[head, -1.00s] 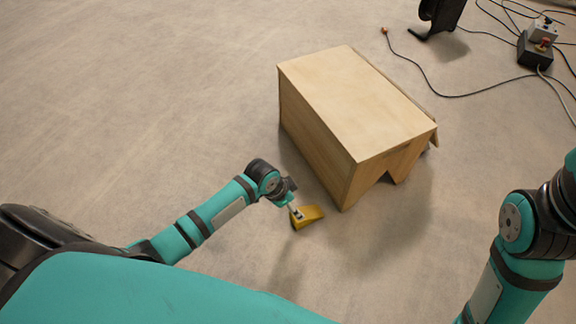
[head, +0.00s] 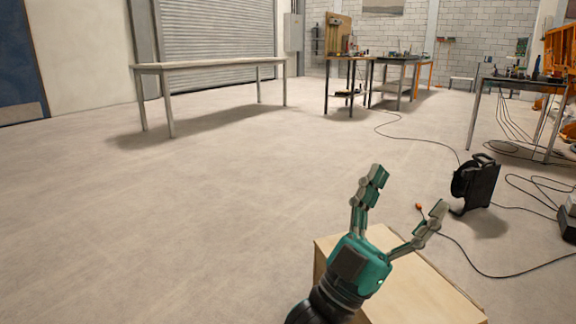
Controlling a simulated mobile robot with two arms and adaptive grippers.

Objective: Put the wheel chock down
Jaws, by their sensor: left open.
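The wheel chock is not in view now. My left gripper (head: 407,192) is raised in front of the head camera at the lower middle, with its fingers spread wide. It is open, and nothing shows between the fingers. Behind it is the pale wooden box (head: 433,290), partly hidden by the gripper and cut off by the bottom edge. My right gripper is not in view.
A black cable reel (head: 475,183) stands on the floor at the right, with cables running around it. A long bare table (head: 205,64) stands at the back left. Workbenches stand farther back. The floor at left and middle is clear.

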